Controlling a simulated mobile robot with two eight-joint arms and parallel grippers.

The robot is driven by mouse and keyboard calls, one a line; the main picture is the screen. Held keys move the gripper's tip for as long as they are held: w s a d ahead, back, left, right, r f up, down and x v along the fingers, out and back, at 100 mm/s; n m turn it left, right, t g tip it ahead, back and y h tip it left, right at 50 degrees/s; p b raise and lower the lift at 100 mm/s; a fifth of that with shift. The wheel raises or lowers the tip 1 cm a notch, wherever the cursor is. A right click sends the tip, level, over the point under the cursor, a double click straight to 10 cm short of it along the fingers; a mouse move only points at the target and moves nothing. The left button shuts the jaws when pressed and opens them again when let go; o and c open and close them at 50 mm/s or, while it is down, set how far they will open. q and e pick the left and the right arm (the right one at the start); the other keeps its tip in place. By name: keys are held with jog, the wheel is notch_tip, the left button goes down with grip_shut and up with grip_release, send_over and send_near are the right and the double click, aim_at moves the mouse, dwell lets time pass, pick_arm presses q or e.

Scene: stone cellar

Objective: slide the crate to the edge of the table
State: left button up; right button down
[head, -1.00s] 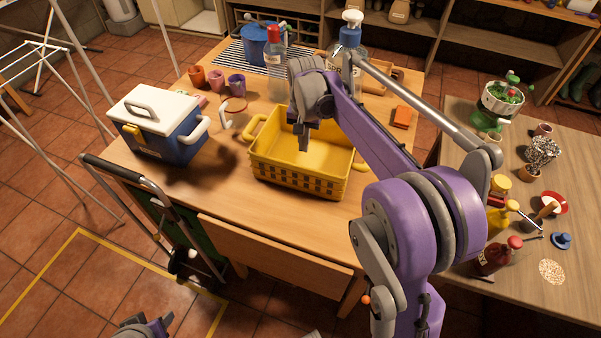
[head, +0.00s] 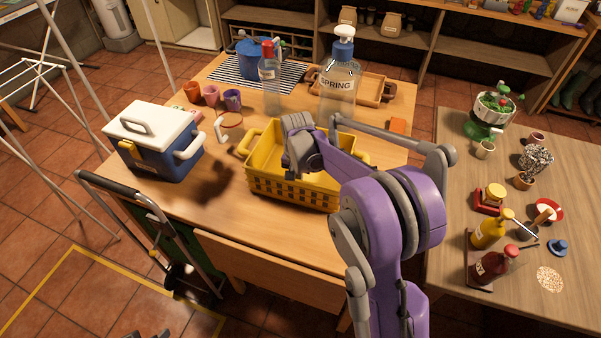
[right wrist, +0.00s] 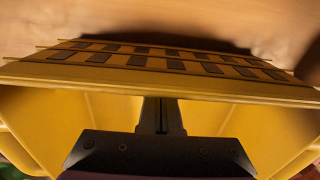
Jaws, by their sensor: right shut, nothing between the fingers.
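The yellow crate (head: 262,185) stands on the wooden table (head: 225,222), a little back from its near edge. Its near wall has rows of dark slots, and a loop handle shows on its left side. My right gripper (head: 298,174) is inside the crate, partly hidden by its own wrist. In the right wrist view, the shut, empty fingers (right wrist: 162,114) are inside the crate at its slotted wall (right wrist: 160,78). They look close to or against its inner face; contact is hard to tell. Bare tabletop shows beyond that wall. My left gripper is not in view.
A blue-and-white cooler (head: 155,145) stands left of the crate. Several cups (head: 211,95), a red-capped bottle (head: 269,75) and a large pump bottle (head: 338,85) stand behind it. A hand cart (head: 150,225) leans near the table's left front. The tabletop before the crate is clear.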

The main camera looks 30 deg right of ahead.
jog(key=shift+s+a, duration=0.3)
jog(key=shift+a, duration=0.05)
jog(key=s+a+b, duration=0.1)
jog(key=s+a, duration=0.9)
jog(key=a, duration=0.1)
jog(key=shift+s+a+b, duration=0.2)
jog(key=shift+s+b, duration=0.05)
jog(key=shift+b, duration=0.15)
